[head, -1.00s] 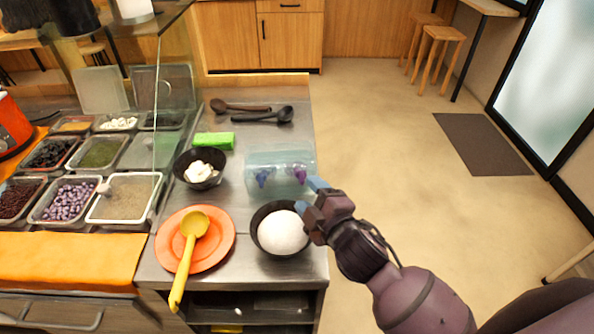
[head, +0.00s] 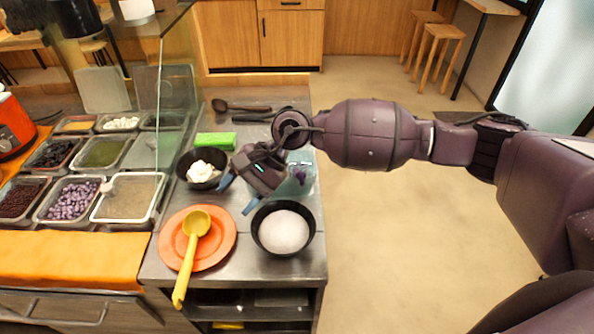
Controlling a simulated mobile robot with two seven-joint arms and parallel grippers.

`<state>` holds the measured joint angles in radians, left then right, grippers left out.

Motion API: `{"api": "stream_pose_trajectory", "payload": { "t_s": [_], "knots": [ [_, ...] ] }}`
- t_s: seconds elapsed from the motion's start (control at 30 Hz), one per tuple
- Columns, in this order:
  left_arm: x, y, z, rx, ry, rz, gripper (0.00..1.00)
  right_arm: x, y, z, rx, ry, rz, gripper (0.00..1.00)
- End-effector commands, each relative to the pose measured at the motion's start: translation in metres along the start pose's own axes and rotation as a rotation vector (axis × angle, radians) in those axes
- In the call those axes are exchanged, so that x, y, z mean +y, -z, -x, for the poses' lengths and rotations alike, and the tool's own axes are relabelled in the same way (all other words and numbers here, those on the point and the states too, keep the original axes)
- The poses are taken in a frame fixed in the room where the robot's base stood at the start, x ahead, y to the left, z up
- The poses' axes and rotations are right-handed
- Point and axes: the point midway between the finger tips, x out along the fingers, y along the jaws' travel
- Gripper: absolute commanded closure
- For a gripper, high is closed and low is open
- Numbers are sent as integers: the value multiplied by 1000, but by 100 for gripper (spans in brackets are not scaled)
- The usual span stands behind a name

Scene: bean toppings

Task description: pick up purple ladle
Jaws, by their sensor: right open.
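A small purple piece (head: 299,176), which may be part of the purple ladle, shows in a clear container (head: 311,187) on the steel counter. My right arm covers most of this container, and no ladle handle can be made out. My right gripper (head: 238,195) is open and empty, its blue fingertips pointing down. In the picture it is left of the purple piece, between the black bowl of white cream (head: 203,170) and the black bowl of white grains (head: 284,231). My left gripper is not in view.
A yellow ladle (head: 189,255) lies across an orange plate (head: 222,250). A green block (head: 215,140) and a dark wooden spoon (head: 240,107) lie farther back. Topping trays (head: 157,205) stand left, partly behind a glass screen. The counter's right edge borders open floor.

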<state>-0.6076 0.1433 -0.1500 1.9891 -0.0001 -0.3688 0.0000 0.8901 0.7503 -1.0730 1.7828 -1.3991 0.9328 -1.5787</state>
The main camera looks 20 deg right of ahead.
Motion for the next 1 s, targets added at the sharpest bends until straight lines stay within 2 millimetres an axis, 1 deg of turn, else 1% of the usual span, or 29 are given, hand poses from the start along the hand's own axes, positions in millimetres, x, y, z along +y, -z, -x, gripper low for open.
{"api": "stream_pose_trajectory", "payload": {
  "t_s": [0.03,0.1,0.2,0.3,0.4,0.47,0.53,0.63,0.9,1.0],
  "knots": [
    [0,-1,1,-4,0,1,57,0,17,18,93,-87,92,45],
    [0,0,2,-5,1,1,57,4,40,41,205,-213,204,45],
    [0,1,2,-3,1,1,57,7,66,76,334,-373,320,45],
    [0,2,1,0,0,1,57,11,87,108,427,-512,379,45],
    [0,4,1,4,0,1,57,13,100,132,484,-607,409,45],
    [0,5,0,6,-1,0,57,14,104,142,505,-643,418,45],
    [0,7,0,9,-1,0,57,15,107,146,516,-667,424,45],
    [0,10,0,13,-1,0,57,19,112,144,518,-676,425,45],
    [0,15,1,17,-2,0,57,36,132,118,517,-673,423,45],
    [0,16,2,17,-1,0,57,40,136,111,516,-670,425,45]
  ]
}}
